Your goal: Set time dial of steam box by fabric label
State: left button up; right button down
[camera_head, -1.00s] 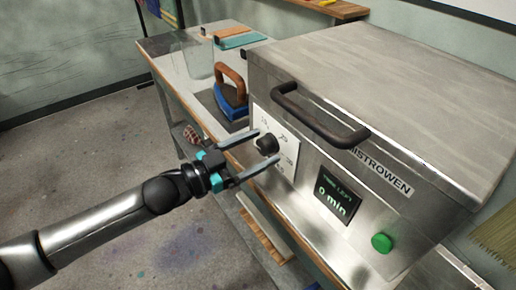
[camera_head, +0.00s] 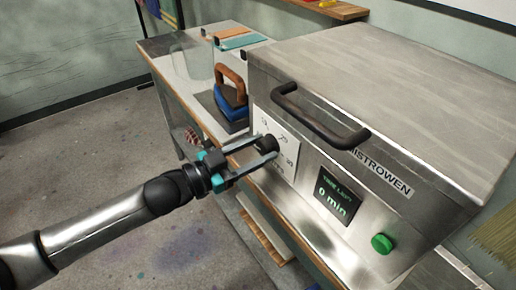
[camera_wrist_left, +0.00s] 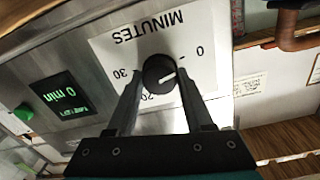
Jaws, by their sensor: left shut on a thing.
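The steam box (camera_head: 390,95) is a big metal box marked MISTROWEN. Its black round time dial (camera_head: 268,143) sits on a white MINUTES plate (camera_head: 285,163). In the left wrist view the dial (camera_wrist_left: 160,72) has a white pointer line turned roughly toward the side with the 0; 30 is at its left. My left gripper (camera_head: 262,144) is shut on the dial, one finger on each side, as the left wrist view (camera_wrist_left: 160,85) shows. The green-lettered display (camera_head: 335,199) reads 0 min. I cannot make out a fabric label. My right gripper is out of view.
A green button (camera_head: 381,243) is right of the display, and a black handle (camera_head: 318,118) juts out above the dial. A blue iron (camera_head: 231,98), a glass container (camera_head: 193,58) and brown and teal pieces (camera_head: 240,41) stand on the bench behind. Open floor lies left.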

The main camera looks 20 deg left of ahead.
pick_arm(q)
grip_shut()
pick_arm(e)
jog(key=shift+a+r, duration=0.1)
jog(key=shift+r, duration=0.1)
pick_arm(q)
jog(key=shift+m+p, duration=0.7)
jog(key=shift+m, duration=0.3)
jog(key=m+p, duration=0.1)
jog(key=m, duration=0.1)
jog(key=shift+r+m, duration=0.1)
jog(key=shift+m, duration=0.2)
jog(key=m+p, duration=0.1)
jog(key=m, duration=0.3)
jog(key=shift+p, duration=0.4)
jog(key=shift+m+y, duration=0.3)
jog(key=shift+m, duration=2.1)
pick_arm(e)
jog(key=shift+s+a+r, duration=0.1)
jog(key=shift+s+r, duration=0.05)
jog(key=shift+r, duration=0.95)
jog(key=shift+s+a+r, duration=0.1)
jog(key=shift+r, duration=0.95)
